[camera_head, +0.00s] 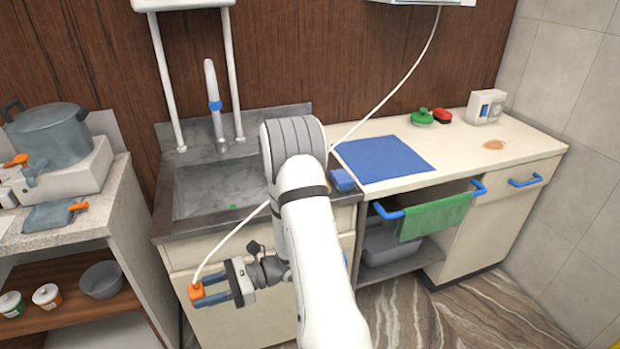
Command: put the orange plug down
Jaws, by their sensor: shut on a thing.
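The orange plug (196,292) is at the end of a white cord (240,226). My gripper (208,290) is shut on the plug, in front of the cabinet below the sink. The plug is held in the air, below the counter's height. The cord runs from the plug up behind my arm and on to a white unit (425,2) at the top of the wall. Part of the cord is hidden by my arm.
The sink (215,190) has a small green thing in it. The right counter (475,150) holds a blue mat (384,158), a green item (422,116), a red sponge (443,116) and a white device (487,107). A pot (50,135) stands at left. A green towel (435,217) hangs on a blue rail.

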